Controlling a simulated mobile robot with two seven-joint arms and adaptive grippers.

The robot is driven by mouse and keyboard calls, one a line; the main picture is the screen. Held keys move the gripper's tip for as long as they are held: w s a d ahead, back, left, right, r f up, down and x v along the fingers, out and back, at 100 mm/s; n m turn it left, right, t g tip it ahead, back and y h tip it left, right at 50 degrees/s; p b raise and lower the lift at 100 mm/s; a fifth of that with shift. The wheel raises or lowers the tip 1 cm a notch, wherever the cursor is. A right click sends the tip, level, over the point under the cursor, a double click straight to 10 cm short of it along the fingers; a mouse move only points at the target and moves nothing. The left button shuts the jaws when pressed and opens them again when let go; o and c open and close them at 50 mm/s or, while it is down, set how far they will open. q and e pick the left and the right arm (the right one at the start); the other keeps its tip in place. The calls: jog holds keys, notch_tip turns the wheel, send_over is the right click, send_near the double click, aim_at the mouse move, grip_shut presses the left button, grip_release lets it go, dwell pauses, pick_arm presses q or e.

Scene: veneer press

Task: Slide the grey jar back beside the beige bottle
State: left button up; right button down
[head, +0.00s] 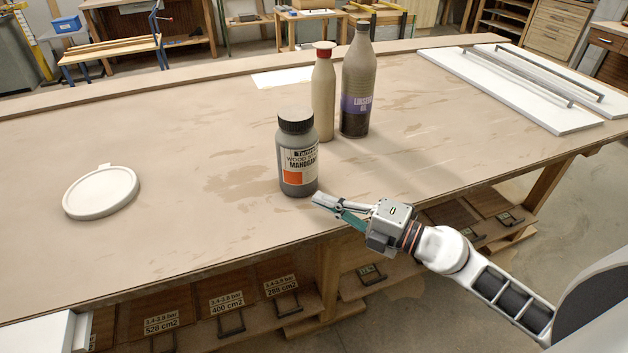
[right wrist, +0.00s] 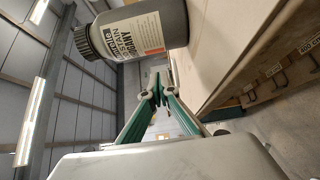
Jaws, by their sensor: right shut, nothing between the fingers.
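The grey jar (head: 297,155) with a dark cap and a mahogany wood stain label stands upright on the table, near its front edge. The beige bottle (head: 323,98) with a red cap stands behind it and slightly right, with a gap between them. My right gripper (head: 318,200) is shut and empty, its tips low at the front right of the jar's base. In the right wrist view the jar (right wrist: 135,32) appears sideways just beyond the shut fingertips (right wrist: 153,88); whether they touch it I cannot tell. My left gripper is not in view.
A brown linseed oil bottle (head: 357,85) stands right beside the beige bottle. A white round lid (head: 101,192) lies on the left of the table (head: 190,150). White panels with grey bars (head: 520,90) lie at the far right. The table between lid and jar is clear.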

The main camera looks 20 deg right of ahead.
aim_at(298, 180)
jog(key=w, duration=0.2)
jog(key=w+a, duration=0.1)
jog(key=shift+w+b, duration=0.3)
jog(key=shift+w, duration=0.1)
jog(key=shift+w+d, duration=0.1)
jog(key=shift+w, duration=0.7)
jog(key=shift+w, duration=0.1)
jog(key=w, duration=1)
jog(key=shift+d, duration=0.4)
jog(key=w, duration=0.2)
jog(key=w+b, duration=0.1)
jog(key=w, duration=0.2)
jog(key=w+b, duration=0.1)
jog(key=w, duration=0.1)
jog(key=shift+w+d+f, duration=0.15)
jog(key=shift+w+d, duration=0.05)
jog(key=shift+d, duration=0.1)
jog(key=shift+w, duration=0.4)
